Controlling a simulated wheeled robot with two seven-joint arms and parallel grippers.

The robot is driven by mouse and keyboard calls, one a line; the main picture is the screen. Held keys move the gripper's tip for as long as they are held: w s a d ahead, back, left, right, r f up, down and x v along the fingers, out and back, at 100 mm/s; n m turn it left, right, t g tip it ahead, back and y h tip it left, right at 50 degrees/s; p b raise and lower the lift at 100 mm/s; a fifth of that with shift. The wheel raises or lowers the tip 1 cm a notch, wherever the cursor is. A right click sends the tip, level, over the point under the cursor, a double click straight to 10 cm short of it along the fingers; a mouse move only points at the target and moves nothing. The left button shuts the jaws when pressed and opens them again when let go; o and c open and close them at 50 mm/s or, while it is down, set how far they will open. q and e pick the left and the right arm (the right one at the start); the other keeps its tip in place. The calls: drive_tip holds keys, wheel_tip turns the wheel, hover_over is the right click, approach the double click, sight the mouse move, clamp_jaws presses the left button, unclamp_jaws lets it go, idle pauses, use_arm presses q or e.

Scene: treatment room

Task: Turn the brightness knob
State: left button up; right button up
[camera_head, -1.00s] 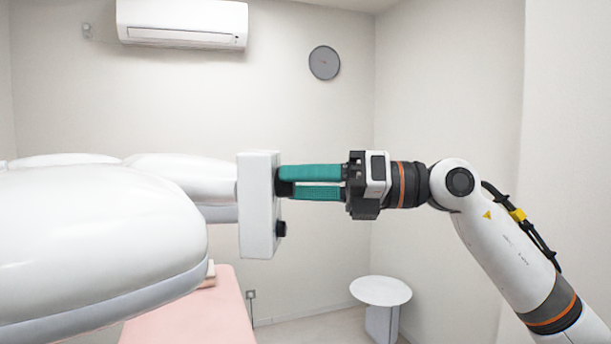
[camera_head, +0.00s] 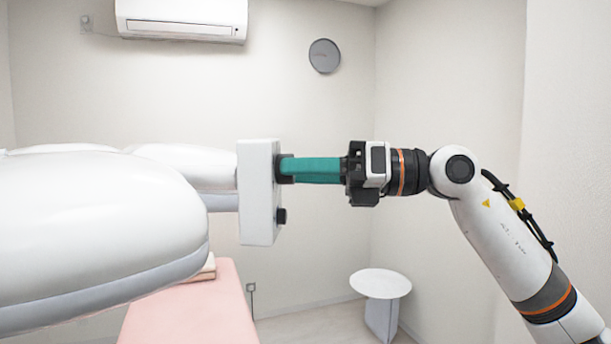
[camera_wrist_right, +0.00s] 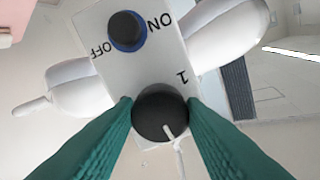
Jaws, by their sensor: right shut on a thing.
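A white control box (camera_head: 257,200) is fixed on the right end of the surgical-style lamp (camera_head: 95,215). In the right wrist view its face shows a dark knob with a white line (camera_wrist_right: 161,113) beside a printed "1". A second dark knob with a blue ring (camera_wrist_right: 126,30) sits between "ON" and "OFF"; it also shows low on the box in the head view (camera_head: 281,216). My right gripper (camera_head: 288,170) has teal fingers shut on the knob by the "1", one finger on each side. My left gripper is out of view.
A pink treatment bed (camera_head: 195,305) lies below the lamp. A small round white table (camera_head: 380,284) stands on the floor at the right. A wall clock (camera_head: 324,56) and an air conditioner (camera_head: 183,30) are on the back wall. The space around my right arm is clear.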

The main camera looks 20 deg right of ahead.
drive_tip(key=n+b, duration=0.6)
drive_tip(key=n, duration=1.6)
drive_tip(key=shift+w, duration=0.15)
drive_tip(key=shift+n, duration=0.4)
drive_tip(key=o, duration=1)
drive_tip(key=shift+d, duration=0.15)
